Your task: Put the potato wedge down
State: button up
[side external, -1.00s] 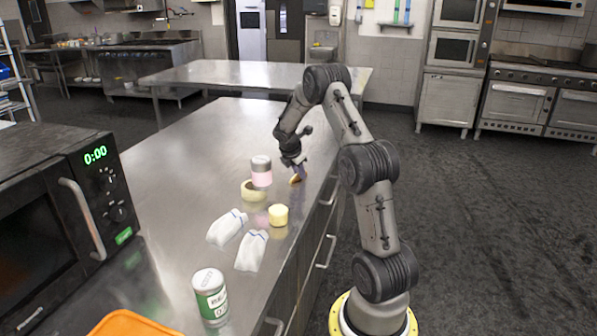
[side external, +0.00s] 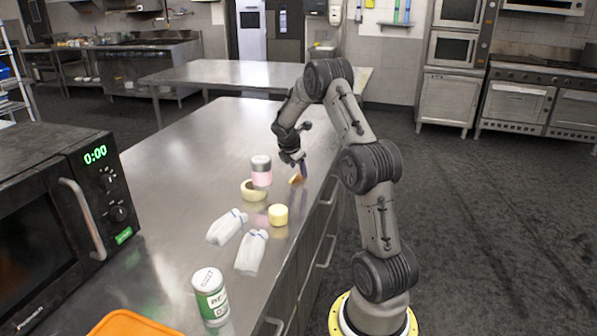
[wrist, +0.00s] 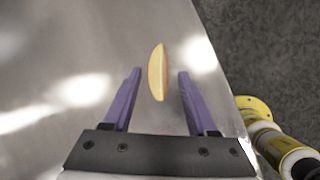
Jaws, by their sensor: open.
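The potato wedge (wrist: 157,73) is a yellow crescent with a brown skin side. It lies on the steel counter (wrist: 60,60) near the counter's edge. In the side view the wedge (side external: 296,180) shows just below my gripper. My gripper (wrist: 159,75) has purple fingers spread apart, one on each side of the wedge, with a gap on both sides. It is open and holds nothing. In the side view my gripper (side external: 298,168) is over the counter's right part.
A pink-and-grey can (side external: 261,172) stands by a pale ring-shaped thing (side external: 254,194) left of the wedge. A yellow round block (side external: 278,215), white cloth-like items (side external: 228,227) and a green-labelled can (side external: 210,297) are nearer. A microwave (side external: 60,220) stands at left. The counter beyond is clear.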

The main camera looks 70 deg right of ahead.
jog(key=v, duration=1)
jog(key=a+r+m+t+y, duration=0.1)
jog(key=a+r+m+t, duration=0.2)
jog(key=a, duration=0.7)
jog(key=a+r+m+y, duration=0.15)
jog(key=a+r, duration=0.35)
jog(key=a, duration=0.5)
jog(key=s+a+m+t+y, duration=0.1)
jog(key=s+a+m+y, duration=0.1)
jog(key=s+a, duration=0.5)
jog(key=s+a+f+m+t+y, duration=0.1)
jog(key=s+a+m, duration=0.4)
jog(key=a, duration=0.9)
jog(key=shift+s+t+y, duration=0.4)
jog(key=shift+s+y, duration=0.05)
jog(key=shift+s, duration=0.6)
